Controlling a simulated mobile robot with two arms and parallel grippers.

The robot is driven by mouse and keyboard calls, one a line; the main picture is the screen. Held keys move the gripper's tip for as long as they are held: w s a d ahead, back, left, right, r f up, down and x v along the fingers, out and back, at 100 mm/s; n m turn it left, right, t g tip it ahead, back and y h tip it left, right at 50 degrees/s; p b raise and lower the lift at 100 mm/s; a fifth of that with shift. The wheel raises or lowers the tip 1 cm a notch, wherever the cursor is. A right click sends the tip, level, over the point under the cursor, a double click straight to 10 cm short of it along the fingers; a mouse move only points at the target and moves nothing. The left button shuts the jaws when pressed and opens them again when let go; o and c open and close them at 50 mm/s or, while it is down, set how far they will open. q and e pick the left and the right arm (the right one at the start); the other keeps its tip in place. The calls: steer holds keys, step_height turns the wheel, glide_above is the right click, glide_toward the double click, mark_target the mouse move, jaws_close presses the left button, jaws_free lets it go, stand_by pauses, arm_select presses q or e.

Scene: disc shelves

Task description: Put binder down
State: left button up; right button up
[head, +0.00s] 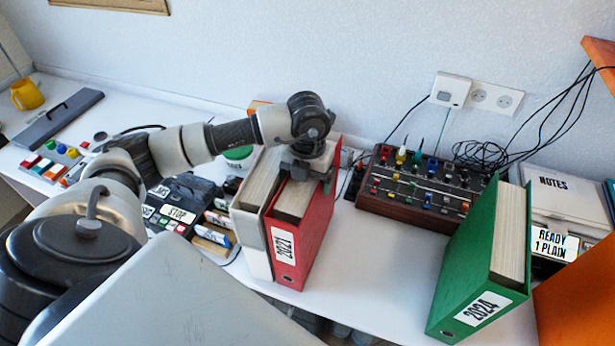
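The red binder (318,222), labelled 2021, is upright at the middle of the desk (375,270), near its front edge. My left gripper (308,172) reaches over from the left and is at the binder's top, with its dark fingers on either side of it. It looks shut on the binder, though the arm hides part of the contact. I cannot tell whether the binder's base touches the desk. A white binder (252,232) stands close against its left side. A green binder (465,255), labelled 2024, stands tilted further right. My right gripper is not in view.
A control box (415,190) with coloured knobs and cables lies behind, by the wall. A NOTES box (562,195) is at the right. Small labelled items, including a STOP box (180,214), lie left of the binders. Bare desk separates the red and green binders.

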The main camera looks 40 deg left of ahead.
arm_select(q)
step_height(320, 180, up, 12)
steer(key=b, duration=0.2)
steer(key=shift+r+b, duration=0.15)
steer(key=shift+b, duration=0.2)
